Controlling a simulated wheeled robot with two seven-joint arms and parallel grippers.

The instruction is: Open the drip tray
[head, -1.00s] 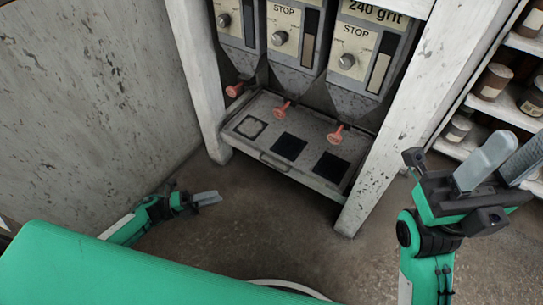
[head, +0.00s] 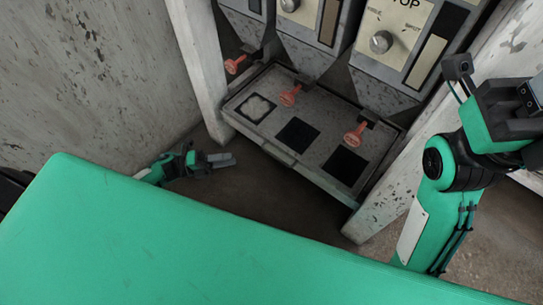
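The drip tray (head: 318,155) is a grey speckled, shallow tray low between two white posts, under the dispensers. Its front edge lies about level with the posts, and a handle (head: 276,156) runs along that front face. A pale powder patch and two dark squares show on its top. My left gripper (head: 226,160) is low, left of and in front of the tray, apart from the handle. Its fingers overlap from this angle, so its opening cannot be told. My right gripper (head: 520,100) is at the right edge, high and away from the tray; its fingertips are cut off.
A grey wall (head: 90,70) stands at left. Dark floor is free before the tray.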

